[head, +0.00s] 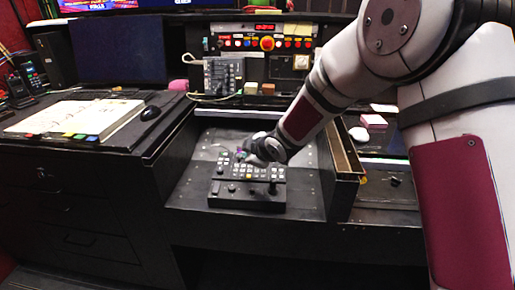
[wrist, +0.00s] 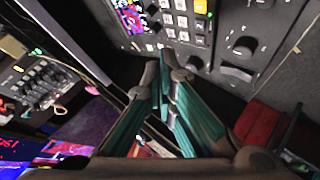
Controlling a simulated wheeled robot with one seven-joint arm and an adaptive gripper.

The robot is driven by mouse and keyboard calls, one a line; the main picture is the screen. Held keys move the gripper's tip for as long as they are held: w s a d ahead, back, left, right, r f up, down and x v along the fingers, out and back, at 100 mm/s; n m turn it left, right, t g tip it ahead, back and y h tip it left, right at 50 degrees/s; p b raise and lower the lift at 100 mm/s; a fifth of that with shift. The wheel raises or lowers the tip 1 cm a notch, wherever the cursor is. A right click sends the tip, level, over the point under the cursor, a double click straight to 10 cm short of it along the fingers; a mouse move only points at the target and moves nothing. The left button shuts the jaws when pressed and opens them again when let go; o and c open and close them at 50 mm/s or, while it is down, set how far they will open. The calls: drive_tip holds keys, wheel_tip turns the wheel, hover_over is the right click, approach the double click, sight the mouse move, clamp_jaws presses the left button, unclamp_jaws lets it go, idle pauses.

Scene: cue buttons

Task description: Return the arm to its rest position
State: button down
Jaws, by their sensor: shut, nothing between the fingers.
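My gripper (head: 241,155) hangs over the black button console (head: 238,201) in the head view, at the lower end of my arm, which comes in from the upper right. In the wrist view the fingers of my gripper (wrist: 164,82) are shut, with teal inner sides and nothing between the tips. Their tips point at the console (wrist: 226,30), which shows pale square buttons, dark knobs and a small coloured screen. I cannot tell whether the tips touch it; they look slightly apart.
An open book (head: 72,117) and a black mouse (head: 150,113) lie on the left desk. A wooden-edged divider (head: 346,160) rises right of the console, close to my arm.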

drive_tip(key=s+d+r+m+g+h, duration=0.1)
drive_tip(key=s+d+r+m+h, duration=0.15)
drive_tip(key=s+d+r, duration=0.45)
drive_tip(key=s+d+r+m+h, duration=0.2)
drive_tip(key=s+d+m, duration=0.25)
drive_tip(key=d, duration=0.45)
drive_tip(key=s+d+r+m+g+h, duration=0.1)
drive_tip(key=s+d+r+m+h, duration=0.15)
drive_tip(key=s+d+r, duration=0.35)
drive_tip(key=s+d+f+m+g+y, duration=0.1)
drive_tip(key=s+d+m+g, duration=0.25)
drive_tip(key=s, duration=1.15)
drive_tip(key=s+d+f+m+g, duration=0.1)
drive_tip(key=s+d+m+g, duration=0.2)
drive_tip(key=s, duration=1.2)
wheel_tip(320, 180, up, 15)
drive_tip(key=m+t+p, duration=0.1)
drive_tip(key=t+p, duration=0.3)
drive_tip(key=p, duration=0.9)
drive_tip(key=shift+s+r+p, duration=0.2)
drive_tip(key=shift+s+p, duration=0.05)
drive_tip(key=shift+p, duration=0.1)
